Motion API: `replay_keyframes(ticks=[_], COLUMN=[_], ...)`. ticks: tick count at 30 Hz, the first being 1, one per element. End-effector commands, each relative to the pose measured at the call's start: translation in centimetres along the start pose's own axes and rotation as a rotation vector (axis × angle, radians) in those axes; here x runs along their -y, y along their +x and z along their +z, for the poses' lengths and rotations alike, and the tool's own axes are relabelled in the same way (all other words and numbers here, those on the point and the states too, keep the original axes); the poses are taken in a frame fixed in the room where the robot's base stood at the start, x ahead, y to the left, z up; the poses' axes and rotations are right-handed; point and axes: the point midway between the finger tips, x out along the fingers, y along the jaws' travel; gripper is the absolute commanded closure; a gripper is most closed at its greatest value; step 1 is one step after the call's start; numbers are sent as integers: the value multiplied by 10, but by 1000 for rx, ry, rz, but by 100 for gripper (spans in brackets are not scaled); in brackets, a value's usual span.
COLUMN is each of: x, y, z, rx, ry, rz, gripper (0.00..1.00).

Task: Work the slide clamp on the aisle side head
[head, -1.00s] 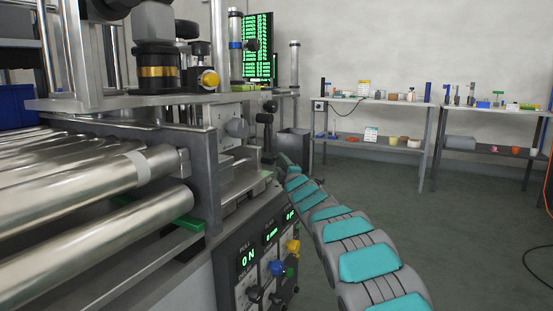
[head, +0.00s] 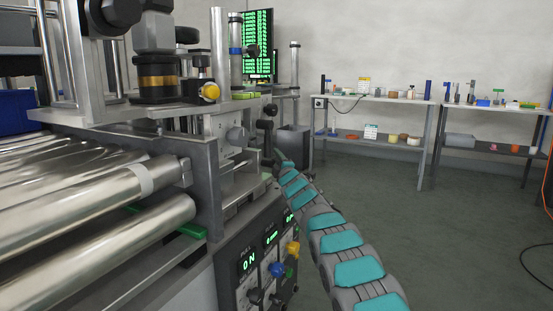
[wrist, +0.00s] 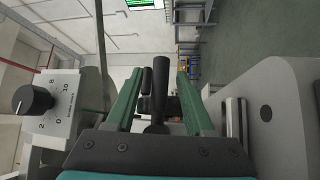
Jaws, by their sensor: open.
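In the wrist view my gripper (wrist: 158,76) is open, with one green finger on each side of an upright black handle (wrist: 160,92). A shorter black rod (wrist: 146,80) stands just left of that handle, also between the fingers. No contact with either finger is clear. In the head view a black lever with a rounded top (head: 269,112) stands at the aisle side of the machine, just beyond the end of my arm. My gripper is too hidden to make out there. I cannot tell for sure which part is the slide clamp; its lower part is hidden.
A black dial (wrist: 32,99) on a numbered plate is left of my gripper in the wrist view. A grey housing (wrist: 280,110) is close on the right. The head view shows rollers (head: 75,185), a control panel (head: 262,262), shelves (head: 375,100) and clear aisle floor (head: 430,225).

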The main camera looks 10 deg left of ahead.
Motion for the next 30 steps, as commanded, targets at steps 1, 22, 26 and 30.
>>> replay_keyframes(ticks=[1, 22, 26, 30], x=[0, 0, 1, 1], y=[0, 0, 0, 0], z=[0, 0, 0, 0], rx=[0, 1, 1, 1], ry=[0, 0, 0, 0], rz=[1, 0, -1, -1], gripper=[47, 97, 100, 100])
